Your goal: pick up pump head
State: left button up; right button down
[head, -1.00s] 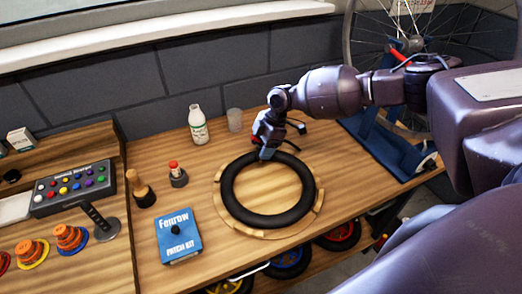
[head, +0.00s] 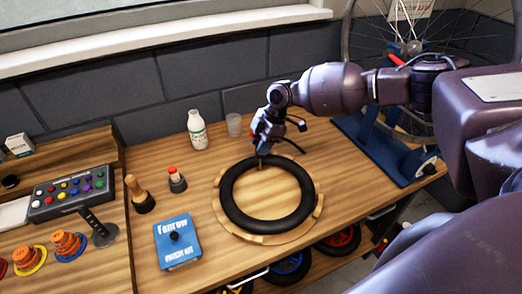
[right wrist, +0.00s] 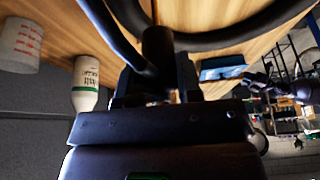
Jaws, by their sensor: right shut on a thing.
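My right gripper (head: 262,150) is above the far rim of a black tyre (head: 233,205) lying on a round wooden stand (head: 268,239). In the right wrist view the jaws (right wrist: 156,88) are shut on a short dark cylinder, the pump head (right wrist: 158,46), which sticks out past the fingertips. In the head view the gripper mostly hides it. A thin dark hose-like curve (head: 291,146) shows just right of the gripper. My left gripper does not show.
A white bottle (head: 197,132) and a clear cup (head: 234,125) stand behind the tyre. A blue patch kit box (head: 178,246) lies front left. A blue wheel stand (head: 385,150) is at right. A button panel (head: 70,194) sits at far left.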

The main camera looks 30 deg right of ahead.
notch_tip(320, 180, up, 17)
jog(key=shift+r+b, duration=0.15)
jog(key=shift+b, duration=0.3)
dwell(0.5)
